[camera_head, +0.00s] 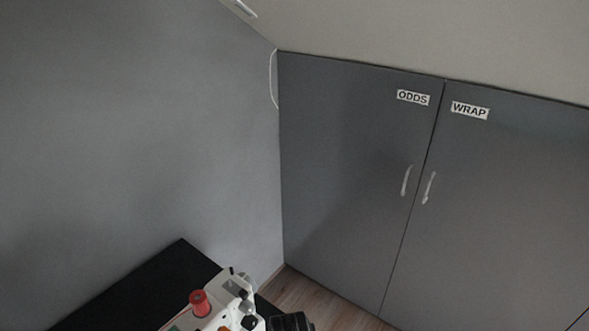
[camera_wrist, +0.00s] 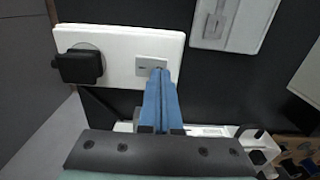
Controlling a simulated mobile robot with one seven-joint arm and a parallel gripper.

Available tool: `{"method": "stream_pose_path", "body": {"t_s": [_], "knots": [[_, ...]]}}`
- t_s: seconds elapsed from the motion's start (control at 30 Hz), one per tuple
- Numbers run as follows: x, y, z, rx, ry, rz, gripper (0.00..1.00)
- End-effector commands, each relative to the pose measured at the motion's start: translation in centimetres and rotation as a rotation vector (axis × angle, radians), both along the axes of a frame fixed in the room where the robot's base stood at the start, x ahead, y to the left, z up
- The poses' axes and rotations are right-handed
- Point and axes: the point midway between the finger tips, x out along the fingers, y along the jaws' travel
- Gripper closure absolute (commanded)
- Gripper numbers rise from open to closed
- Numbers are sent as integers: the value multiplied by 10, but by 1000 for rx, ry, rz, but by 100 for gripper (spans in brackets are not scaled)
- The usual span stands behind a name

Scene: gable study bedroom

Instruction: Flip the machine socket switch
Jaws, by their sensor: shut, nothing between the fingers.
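In the wrist view a white double socket plate (camera_wrist: 118,44) is fixed on a dark upright surface. A black plug (camera_wrist: 78,67) sits in its left part. The pale grey switch (camera_wrist: 149,66) is in its right part. My gripper (camera_wrist: 160,72) has its blue fingers together and empty. Its tips overlap the lower right corner of the switch in the picture. I cannot tell whether they touch it. Which way the switch is set is too small to read. The socket and my fingers do not show in the head view.
A second white plate (camera_wrist: 229,20) is at the upper right of the wrist view. In the head view a white machine with a red spool (camera_head: 200,303) stands on a black table (camera_head: 150,285). Grey cupboard doors (camera_head: 360,170) labelled ODDS and WRAP are shut behind.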

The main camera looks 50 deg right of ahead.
Motion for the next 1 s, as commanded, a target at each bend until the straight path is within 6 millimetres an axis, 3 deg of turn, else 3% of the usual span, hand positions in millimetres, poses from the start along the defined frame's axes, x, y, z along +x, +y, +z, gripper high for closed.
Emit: {"method": "stream_pose_path", "body": {"t_s": [1.0], "knots": [[0, 0, -9, 0, 0, 0, 100]]}}
